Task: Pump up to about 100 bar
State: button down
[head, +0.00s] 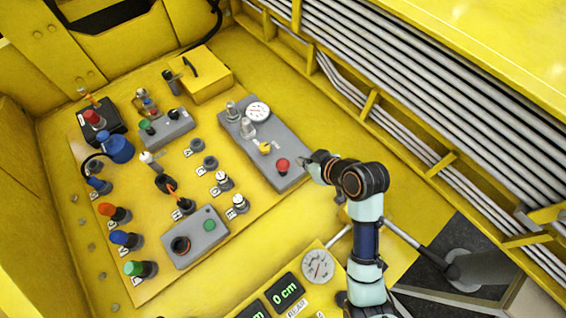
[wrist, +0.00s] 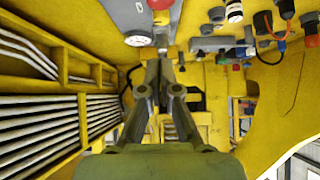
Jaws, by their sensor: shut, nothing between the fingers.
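My gripper (head: 312,164) is at the end of my arm, just right of the red button (head: 282,165) on the grey panel (head: 262,145). In the wrist view my gripper (wrist: 160,55) has its fingers together and holds nothing. The red button (wrist: 160,4) shows at the top edge there, close to the fingertips; I cannot tell whether they touch. A white round gauge (head: 257,111) sits at the panel's far end. Another round gauge (head: 318,265) is on the front console, its reading too small to tell. A metal rod (head: 410,240) lies behind my arm.
Several coloured knobs and connectors (head: 115,212) stand on the yellow plate at left. A grey box with a green button (head: 208,225) is near the middle. Pipes (head: 440,90) run along the right wall. A display reading 0 cm (head: 286,292) is on the front console.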

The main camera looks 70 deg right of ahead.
send_over(287, 167)
jog(key=f, duration=0.6)
jog(key=shift+s+a+f, duration=0.15)
jog(key=shift+s+f, duration=0.05)
jog(key=shift+f, duration=0.05)
jog(key=f, duration=0.3)
jog(key=shift+w+f, duration=0.2)
jog(key=shift+f, duration=0.55)
jog(key=shift+f+b, duration=1)
jog(key=shift+f, duration=0.55)
